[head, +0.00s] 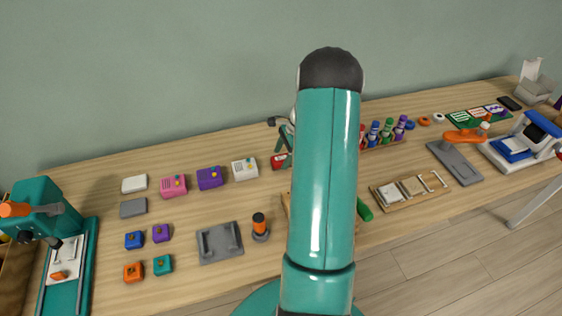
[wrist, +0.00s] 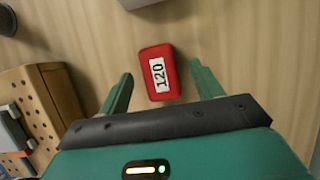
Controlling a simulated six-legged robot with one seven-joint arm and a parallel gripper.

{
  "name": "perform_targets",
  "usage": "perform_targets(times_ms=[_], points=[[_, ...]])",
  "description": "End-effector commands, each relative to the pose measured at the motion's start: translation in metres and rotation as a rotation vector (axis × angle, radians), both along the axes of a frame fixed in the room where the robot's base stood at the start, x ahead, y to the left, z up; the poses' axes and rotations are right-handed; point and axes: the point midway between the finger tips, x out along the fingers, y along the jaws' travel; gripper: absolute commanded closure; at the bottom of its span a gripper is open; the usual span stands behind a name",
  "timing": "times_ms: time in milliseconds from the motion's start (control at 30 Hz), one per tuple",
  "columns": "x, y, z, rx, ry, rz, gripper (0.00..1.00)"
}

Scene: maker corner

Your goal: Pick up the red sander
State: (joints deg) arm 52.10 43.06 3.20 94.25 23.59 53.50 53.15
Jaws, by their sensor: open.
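The red sander (wrist: 160,73) is a small red block with a white label reading "120". It lies on the wooden table in the wrist view, between and slightly beyond the tips of my gripper. In the head view a part of it (head: 279,161) shows just left of my arm, which hides the rest. My gripper (wrist: 158,82) is open, with one green finger on each side of the sander and a gap to both. Nothing is held. In the head view my gripper is mostly hidden behind my arm.
A pegboard-like wooden box (wrist: 40,95) stands close to the left finger in the wrist view. A white box (head: 244,169) and a purple box (head: 210,177) are left of the sander. Several coloured bottles (head: 387,130) stand in a rack to the right.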

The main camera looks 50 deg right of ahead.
Motion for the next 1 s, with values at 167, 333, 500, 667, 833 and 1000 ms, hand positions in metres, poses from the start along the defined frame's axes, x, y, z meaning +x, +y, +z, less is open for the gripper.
perform_targets(times_ms=[167,333,500,667,833,1000], points=[[0.003,0.006,-0.017,0.001,0.001,-0.001,0.35],[0.003,0.006,-0.017,0.0,0.0,-0.001,0.35],[0.003,0.006,-0.017,0.0,0.0,-0.001,0.58],[0.003,0.006,-0.017,0.0,0.0,-0.001,0.83],[0.003,0.006,-0.017,0.0,0.0,-0.001,0.87],[0.003,0.006,-0.013,-0.002,-0.001,-0.001,0.87]])
